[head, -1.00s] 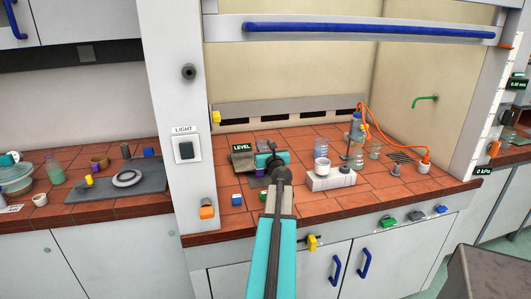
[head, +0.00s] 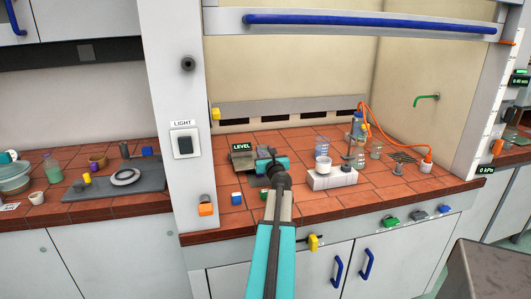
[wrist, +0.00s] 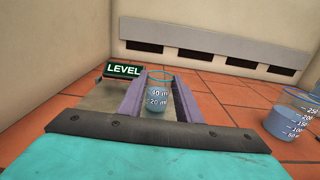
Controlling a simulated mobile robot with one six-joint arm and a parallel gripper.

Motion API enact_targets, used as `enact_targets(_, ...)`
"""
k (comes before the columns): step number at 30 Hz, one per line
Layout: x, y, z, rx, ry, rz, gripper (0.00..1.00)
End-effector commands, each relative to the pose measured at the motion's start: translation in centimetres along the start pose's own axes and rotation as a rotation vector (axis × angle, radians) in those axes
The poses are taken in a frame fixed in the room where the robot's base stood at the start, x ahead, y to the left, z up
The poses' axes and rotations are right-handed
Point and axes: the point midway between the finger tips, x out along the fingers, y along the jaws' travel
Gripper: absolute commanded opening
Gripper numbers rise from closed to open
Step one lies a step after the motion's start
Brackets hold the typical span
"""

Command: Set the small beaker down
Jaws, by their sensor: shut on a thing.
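The small beaker (wrist: 158,98) is clear with a teal rim, 20 and 40 ml marks and pale blue liquid. In the wrist view it stands upright between the two grey-purple fingers of my gripper (wrist: 159,90), which is shut on it. In the head view my gripper (head: 271,162) is over the left part of the hood bench, and its own body hides the fingers and the beaker. I cannot tell whether the beaker's base touches a surface. A grey device with a LEVEL sign (wrist: 122,70) is just behind and left of it.
A larger beaker (wrist: 290,118) with blue liquid stands to the right. Red tiles (head: 300,205) at the front are clear.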

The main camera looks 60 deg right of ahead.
Motion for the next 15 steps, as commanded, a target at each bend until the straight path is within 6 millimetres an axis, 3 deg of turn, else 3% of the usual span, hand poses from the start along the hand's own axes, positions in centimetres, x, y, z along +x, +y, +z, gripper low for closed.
enact_targets(6,-0.01,-0.10,-0.40,0.000,0.000,-0.001,0.08)
enact_targets(7,-0.01,-0.10,-0.30,0.000,0.000,-0.001,0.36)
enact_targets(9,-0.02,-0.12,-0.28,0.000,0.000,-0.001,0.48)
enact_targets(15,-0.03,-0.16,-0.28,0.000,0.000,-0.002,0.50)
